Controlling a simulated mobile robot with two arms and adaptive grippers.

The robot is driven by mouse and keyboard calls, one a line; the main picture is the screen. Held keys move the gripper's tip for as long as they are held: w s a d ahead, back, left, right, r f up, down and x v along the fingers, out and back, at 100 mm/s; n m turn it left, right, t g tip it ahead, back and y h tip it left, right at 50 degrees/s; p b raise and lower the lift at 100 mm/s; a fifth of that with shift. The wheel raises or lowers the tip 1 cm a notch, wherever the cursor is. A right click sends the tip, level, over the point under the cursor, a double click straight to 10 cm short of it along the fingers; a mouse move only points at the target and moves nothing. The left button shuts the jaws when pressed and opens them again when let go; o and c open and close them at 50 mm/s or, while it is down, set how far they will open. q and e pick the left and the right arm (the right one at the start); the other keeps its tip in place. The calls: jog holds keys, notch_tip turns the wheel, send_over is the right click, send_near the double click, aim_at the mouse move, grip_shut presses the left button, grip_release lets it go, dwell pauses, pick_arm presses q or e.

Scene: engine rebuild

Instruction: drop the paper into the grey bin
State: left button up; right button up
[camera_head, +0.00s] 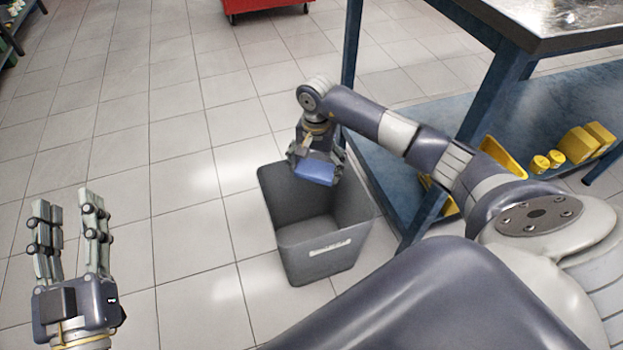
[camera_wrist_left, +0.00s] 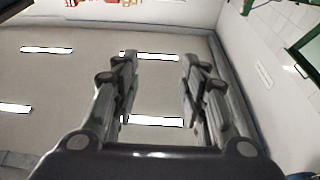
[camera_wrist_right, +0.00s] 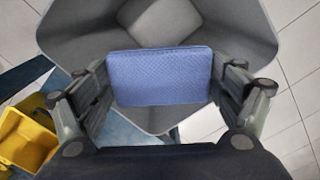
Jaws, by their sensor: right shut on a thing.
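The paper is a blue, textured, folded piece (camera_head: 316,173) in the head view; it also shows large in the right wrist view (camera_wrist_right: 160,78). My right gripper (camera_head: 317,170) is shut on it, a finger at each side, and points down over the grey bin (camera_head: 312,262). The bin stands open on the floor with a pale label on its front. In the right wrist view, the bin's opening (camera_wrist_right: 80,35) spreads behind the paper. My left gripper (camera_head: 66,205) is open and empty, left of the bin and apart from it.
A blue-framed workbench (camera_head: 388,170) stands right of the bin, its lower shelf close beside it. Yellow containers (camera_head: 580,143) sit on that shelf. A red cabinet (camera_head: 262,8) is at the back. The tiled floor left of the bin is clear.

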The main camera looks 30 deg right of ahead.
pick_arm(q)
jog(key=shift+s+r+t+h, duration=0.15)
jog(key=shift+r+t, duration=0.1)
jog(key=shift+r, duration=0.25)
jog(key=shift+s+r+t+h, duration=0.15)
jog(key=shift+r+t, duration=0.1)
jog(key=shift+r, duration=0.2)
pick_arm(e)
jog(key=shift+f, duration=0.3)
jog(key=o, duration=0.9)
jog(key=shift+o, duration=0.2)
jog(key=shift+r, duration=0.1)
notch_tip(320, 180, up, 12)
